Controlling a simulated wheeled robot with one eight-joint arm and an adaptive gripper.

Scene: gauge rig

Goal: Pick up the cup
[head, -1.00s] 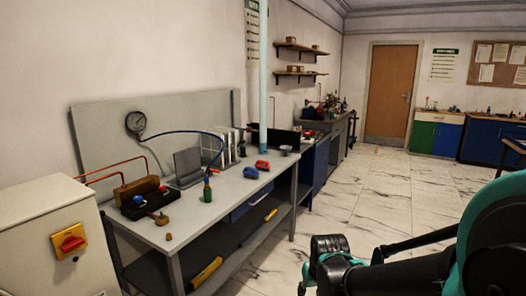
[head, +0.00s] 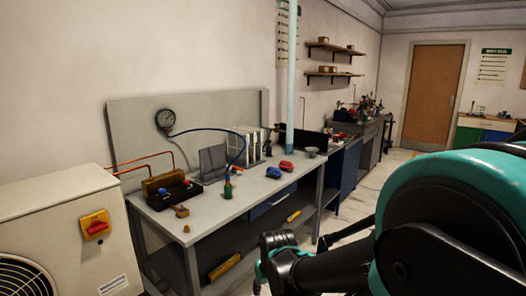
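A small grey cup-like vessel (head: 311,152) stands on the workbench (head: 225,205) near its far right end, beyond a red object (head: 286,167). It is small, and I cannot tell for sure that it is the cup. My gripper (head: 268,270) is in the lower middle of the picture, in front of the bench and well apart from the vessel. Its fingers are dark and partly cut off by the lower edge, so their opening is unclear.
A blue object (head: 273,173), a green bottle-like thing (head: 228,187) and a pressure gauge (head: 165,119) are at the bench. Marble floor (head: 362,185) shows clear at right.

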